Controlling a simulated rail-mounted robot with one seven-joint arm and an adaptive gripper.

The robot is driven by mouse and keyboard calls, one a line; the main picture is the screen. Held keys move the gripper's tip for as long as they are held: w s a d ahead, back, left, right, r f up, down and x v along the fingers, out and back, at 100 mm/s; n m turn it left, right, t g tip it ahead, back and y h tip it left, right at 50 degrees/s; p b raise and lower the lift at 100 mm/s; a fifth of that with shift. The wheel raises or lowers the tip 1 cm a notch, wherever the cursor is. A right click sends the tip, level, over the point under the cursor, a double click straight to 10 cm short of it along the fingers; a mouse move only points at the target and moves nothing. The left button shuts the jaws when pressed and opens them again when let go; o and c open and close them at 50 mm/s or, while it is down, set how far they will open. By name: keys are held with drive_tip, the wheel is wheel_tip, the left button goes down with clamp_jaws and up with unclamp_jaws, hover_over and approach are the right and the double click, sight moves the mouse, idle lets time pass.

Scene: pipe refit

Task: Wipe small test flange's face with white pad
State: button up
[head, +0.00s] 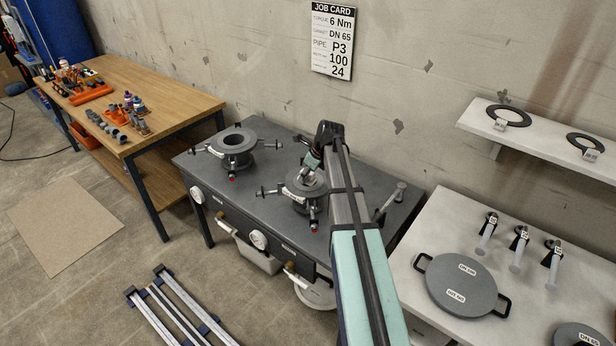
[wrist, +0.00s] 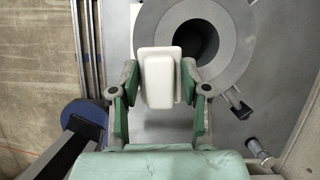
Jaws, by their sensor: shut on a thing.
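My gripper (wrist: 160,95) is shut on the white pad (wrist: 160,65), a rounded block held upright between its green-and-grey fingers. In the wrist view the pad overlaps the left part of the grey ring face of the small test flange (wrist: 238,75), beside its dark bore. I cannot tell whether the pad touches the face. In the head view my gripper (head: 311,166) is over the right-hand flange (head: 299,194) on the dark bench, and my arm covers part of it. The pad is too small to make out clearly there.
A larger flange (head: 232,142) with clamp bolts stands on the left of the dark bench (head: 275,145). A wooden workbench (head: 165,92) stands at left. Rails (head: 180,310) lie on the floor.

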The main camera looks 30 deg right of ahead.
drive_tip(key=shift+r+p, duration=0.75)
drive_tip(key=shift+r, duration=0.65)
